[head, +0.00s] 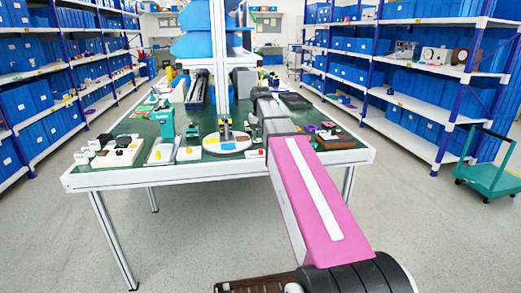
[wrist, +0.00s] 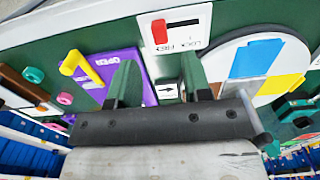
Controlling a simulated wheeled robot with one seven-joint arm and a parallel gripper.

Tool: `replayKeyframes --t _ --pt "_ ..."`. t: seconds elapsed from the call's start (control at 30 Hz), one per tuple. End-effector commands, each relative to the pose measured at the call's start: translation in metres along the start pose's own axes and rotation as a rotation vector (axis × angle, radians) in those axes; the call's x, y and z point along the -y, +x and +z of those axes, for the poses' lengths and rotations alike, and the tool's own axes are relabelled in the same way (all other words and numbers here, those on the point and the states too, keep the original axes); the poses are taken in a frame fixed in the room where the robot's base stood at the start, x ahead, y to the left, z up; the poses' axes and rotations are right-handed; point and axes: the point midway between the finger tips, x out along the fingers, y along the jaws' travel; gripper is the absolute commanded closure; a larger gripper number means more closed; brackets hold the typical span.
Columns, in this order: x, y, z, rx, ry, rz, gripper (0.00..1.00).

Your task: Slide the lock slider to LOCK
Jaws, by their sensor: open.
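The lock slider is a red knob (wrist: 159,31) in a dark slot on a white plate (wrist: 200,22) at the top of the wrist view. The knob sits at the left end of the slot in that view. The fingers appear short of the knob, with no contact visible. In the head view the fingertips are hard to make out behind my arm.
A purple OPEN panel (wrist: 108,68) with a yellow handle (wrist: 82,66) lies left of the fingers. A round white disc (wrist: 222,62) with coloured patches lies right. A small arrow plate (wrist: 168,91) shows between the fingers. The crowded table (head: 110,181) has floor space around it.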

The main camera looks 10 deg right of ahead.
Motion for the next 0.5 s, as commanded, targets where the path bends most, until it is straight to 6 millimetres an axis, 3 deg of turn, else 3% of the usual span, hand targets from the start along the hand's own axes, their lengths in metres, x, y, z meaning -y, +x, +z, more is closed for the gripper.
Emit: replayKeyframes --t 0.2,0.5 --pt "0.0 0.036 0.001 0.002 0.0 0.0 0.55" --pt "0.0 0.062 0.0 0.001 0.0 0.0 0.55"
